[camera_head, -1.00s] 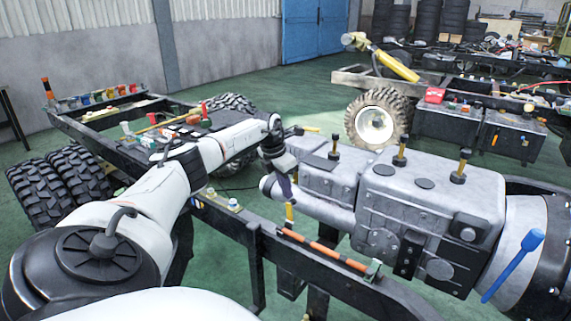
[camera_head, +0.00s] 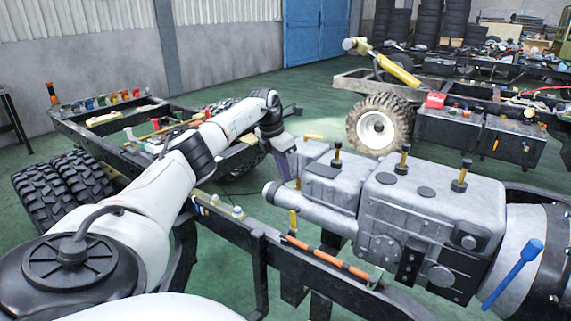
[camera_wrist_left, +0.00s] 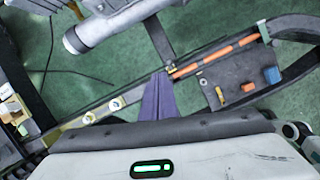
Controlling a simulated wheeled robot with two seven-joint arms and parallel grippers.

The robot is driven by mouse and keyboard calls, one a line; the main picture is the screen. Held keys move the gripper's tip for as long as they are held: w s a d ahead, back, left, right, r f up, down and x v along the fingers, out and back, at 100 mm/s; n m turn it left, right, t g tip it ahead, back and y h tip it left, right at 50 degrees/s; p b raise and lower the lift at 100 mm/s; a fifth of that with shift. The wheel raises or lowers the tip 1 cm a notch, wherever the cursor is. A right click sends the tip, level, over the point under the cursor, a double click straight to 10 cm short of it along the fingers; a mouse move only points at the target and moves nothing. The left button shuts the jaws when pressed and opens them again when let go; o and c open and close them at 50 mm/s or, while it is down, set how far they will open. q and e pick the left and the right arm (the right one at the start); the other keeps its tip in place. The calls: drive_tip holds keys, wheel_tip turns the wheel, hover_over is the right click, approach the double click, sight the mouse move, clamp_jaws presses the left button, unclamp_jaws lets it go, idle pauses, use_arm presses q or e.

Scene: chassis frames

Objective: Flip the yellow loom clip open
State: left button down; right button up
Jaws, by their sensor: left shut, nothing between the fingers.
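An orange loom (camera_head: 330,258) runs along the dark chassis rail, and also shows in the left wrist view (camera_wrist_left: 220,55). A thin yellow upright piece (camera_head: 293,219), which looks like the yellow loom clip, stands at the loom's left end. In the left wrist view a small yellowish part (camera_wrist_left: 173,67) sits at that same end. I cannot tell how far the clip is open. My left gripper (camera_head: 284,170) is above and slightly left of the yellow piece, apart from it in the head view. Its purple fingers (camera_wrist_left: 158,90) are shut and empty. My right gripper is out of view.
A grey gearbox (camera_head: 420,215) with a protruding cylinder (camera_head: 310,207) stands close to the right of my left gripper. Small fittings (camera_head: 237,211) sit on the rail to the left. A second chassis with a tyre (camera_head: 376,125) stands behind. Green floor is open between them.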

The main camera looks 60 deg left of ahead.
use_arm(q)
drive_tip(key=shift+w+a+r, duration=0.15)
drive_tip(key=shift+w+r, duration=0.1)
drive_tip(key=shift+r, duration=0.4)
drive_tip(key=shift+w+a+r, duration=0.15)
drive_tip(key=shift+w+r, duration=0.05)
drive_tip(key=shift+r, duration=0.4)
